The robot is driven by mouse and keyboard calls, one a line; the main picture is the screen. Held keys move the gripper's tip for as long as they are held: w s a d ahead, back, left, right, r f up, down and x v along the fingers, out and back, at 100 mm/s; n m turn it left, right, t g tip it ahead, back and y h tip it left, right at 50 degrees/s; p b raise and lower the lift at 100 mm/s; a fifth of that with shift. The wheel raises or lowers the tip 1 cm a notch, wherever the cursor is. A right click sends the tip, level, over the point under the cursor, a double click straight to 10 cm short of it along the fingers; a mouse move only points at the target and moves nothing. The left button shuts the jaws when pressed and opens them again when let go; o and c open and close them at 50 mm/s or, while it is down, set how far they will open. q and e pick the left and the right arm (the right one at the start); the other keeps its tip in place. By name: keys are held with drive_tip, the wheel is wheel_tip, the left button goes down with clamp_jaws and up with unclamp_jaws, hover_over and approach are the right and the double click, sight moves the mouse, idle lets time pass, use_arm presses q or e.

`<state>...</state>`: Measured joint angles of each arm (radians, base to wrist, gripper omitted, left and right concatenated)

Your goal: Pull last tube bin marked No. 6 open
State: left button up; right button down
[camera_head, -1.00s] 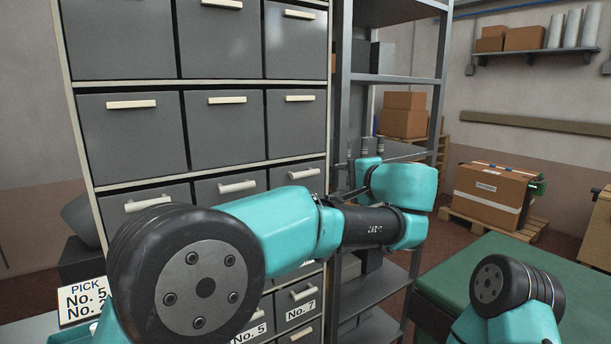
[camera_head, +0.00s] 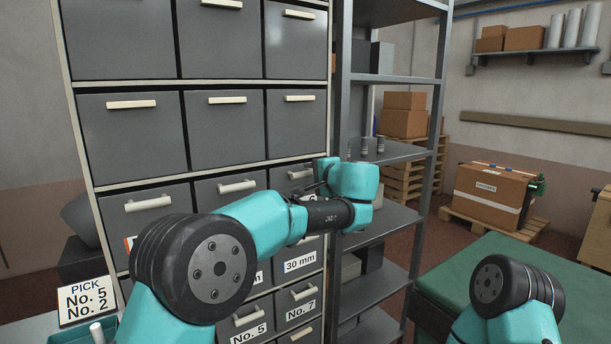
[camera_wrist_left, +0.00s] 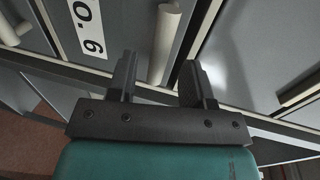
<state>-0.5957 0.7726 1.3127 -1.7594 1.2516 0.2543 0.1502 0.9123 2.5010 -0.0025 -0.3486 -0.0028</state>
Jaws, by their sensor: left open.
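The bin marked No. 6 fills the upper middle of the left wrist view, its label (camera_wrist_left: 88,28) partly cut off and its pale bar handle (camera_wrist_left: 166,42) pointing down toward my gripper. My left gripper (camera_wrist_left: 158,72) is open, with a finger on each side of the handle's near end; I cannot tell whether either touches it. In the head view my left gripper (camera_head: 318,188) is at the front of the right-hand cabinet column, and my arm hides much of that bin; its handle (camera_head: 300,174) shows just left of the gripper. The right gripper is out of view.
The grey cabinet's other bins, such as the 30 mm bin (camera_head: 299,262) and No. 7 bin (camera_head: 298,308), appear shut. An open metal shelf rack (camera_head: 395,152) stands close right of the cabinet. A pick card (camera_head: 86,300) is at lower left. A green table (camera_head: 450,285) is at right.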

sight(308, 174)
use_arm(q)
drive_tip(key=shift+x, duration=2)
drive_tip(key=shift+c, duration=0.2)
clamp_jaws()
